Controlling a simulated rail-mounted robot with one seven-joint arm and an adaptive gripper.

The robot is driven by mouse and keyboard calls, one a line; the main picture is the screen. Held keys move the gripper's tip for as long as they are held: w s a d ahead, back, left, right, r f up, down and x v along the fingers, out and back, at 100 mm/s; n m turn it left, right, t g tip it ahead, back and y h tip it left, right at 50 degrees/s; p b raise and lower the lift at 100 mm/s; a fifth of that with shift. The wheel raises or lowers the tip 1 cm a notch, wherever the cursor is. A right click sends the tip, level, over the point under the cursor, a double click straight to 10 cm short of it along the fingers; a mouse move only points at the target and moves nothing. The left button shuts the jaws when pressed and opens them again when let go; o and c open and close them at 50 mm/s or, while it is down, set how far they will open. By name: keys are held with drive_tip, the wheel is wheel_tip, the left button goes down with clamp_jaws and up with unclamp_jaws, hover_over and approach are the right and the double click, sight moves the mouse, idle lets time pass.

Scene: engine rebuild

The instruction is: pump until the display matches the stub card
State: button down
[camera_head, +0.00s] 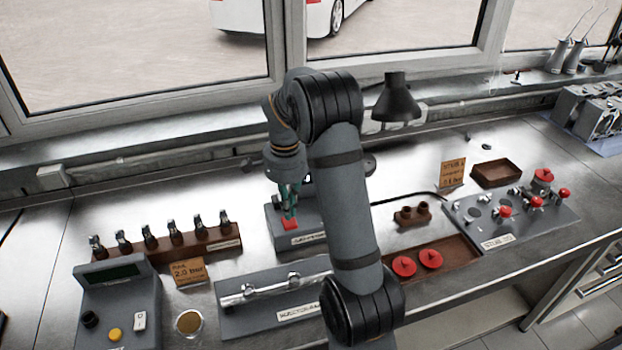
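The orange-brown stub card (452,172) stands at the back right; its first line reads like "STUB", and its small figure is hard to read. The display (114,273) is a dark green screen on the grey console at the front left; I cannot read any value on it. A grey block with a front label (309,239), perhaps the pump, sits at the centre, with a red part (290,224) on it. My gripper (290,208) points down with its teal fingers just above or at the red part. Contact and finger gap cannot be made out. My arm hides part of the block.
A second card (188,272) reads "2.0 bar". A wooden rack (215,243) holds several injectors. A grey plate (236,318) carries a metal rail. Red caps lie in a brown tray (462,250). A grey fixture (560,217) with red knobs stands right. A black lamp (396,100) hangs behind my arm.

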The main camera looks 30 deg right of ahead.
drive_tip(key=shift+f, duration=0.1)
drive_tip(key=shift+f+b, duration=2.05)
drive_tip(key=shift+b, duration=0.05)
drive_tip(key=shift+r+p, duration=1.75)
drive_tip(key=shift+r, duration=0.45)
drive_tip(key=shift+d, duration=0.1)
